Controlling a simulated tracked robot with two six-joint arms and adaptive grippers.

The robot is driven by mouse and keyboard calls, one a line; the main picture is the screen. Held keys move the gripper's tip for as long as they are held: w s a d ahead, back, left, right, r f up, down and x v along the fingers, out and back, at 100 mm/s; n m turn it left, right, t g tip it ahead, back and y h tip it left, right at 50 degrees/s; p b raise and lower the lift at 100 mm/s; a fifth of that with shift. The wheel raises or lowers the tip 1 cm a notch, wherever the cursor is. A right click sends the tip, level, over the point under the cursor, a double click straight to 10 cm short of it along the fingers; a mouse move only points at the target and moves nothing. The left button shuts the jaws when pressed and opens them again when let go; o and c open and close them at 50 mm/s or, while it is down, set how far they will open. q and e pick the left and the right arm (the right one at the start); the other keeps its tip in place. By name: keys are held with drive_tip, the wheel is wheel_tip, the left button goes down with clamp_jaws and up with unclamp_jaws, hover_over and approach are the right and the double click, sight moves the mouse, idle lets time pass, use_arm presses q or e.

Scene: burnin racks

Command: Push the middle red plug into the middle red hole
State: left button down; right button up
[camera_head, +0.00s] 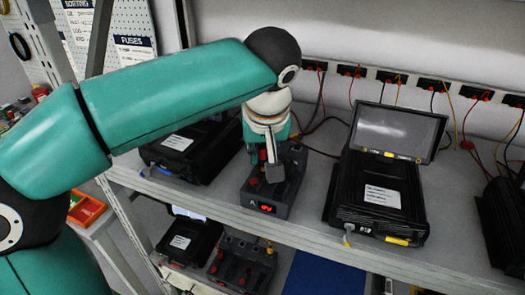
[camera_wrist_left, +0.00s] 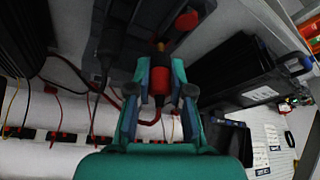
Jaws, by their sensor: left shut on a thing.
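My left gripper (camera_head: 277,160) reaches down over a dark grey test unit (camera_head: 285,206) on the upper shelf. In the left wrist view my gripper (camera_wrist_left: 160,72) is shut on a red plug (camera_wrist_left: 159,86) with a brass-coloured tip (camera_wrist_left: 161,47). The tip points at the dark unit; I cannot tell whether it touches or enters a hole. A red part (camera_wrist_left: 187,20) shows on the unit beyond the tip, and a red part (camera_head: 252,181) shows in the head view. The middle red hole is not clearly visible. My right gripper is not in view.
A black case with an open screen (camera_head: 398,132) stands right of the unit, and another black case (camera_head: 187,148) stands left. Wall sockets (camera_head: 434,86) with loose cables run behind. A lower shelf holds a similar unit (camera_head: 240,262).

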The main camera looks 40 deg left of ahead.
use_arm(q)
drive_tip(key=shift+f+b, duration=0.9)
drive_tip(key=shift+f, duration=0.25)
idle(1.0)
drive_tip(key=c, duration=1)
unclamp_jaws()
drive_tip(key=shift+o, duration=0.2)
drive_tip(key=o, duration=0.4)
drive_tip(key=shift+c, duration=0.2)
drive_tip(key=shift+r, duration=0.15)
drive_tip(key=shift+r+p, duration=2.5)
drive_tip(key=shift+r, duration=0.15)
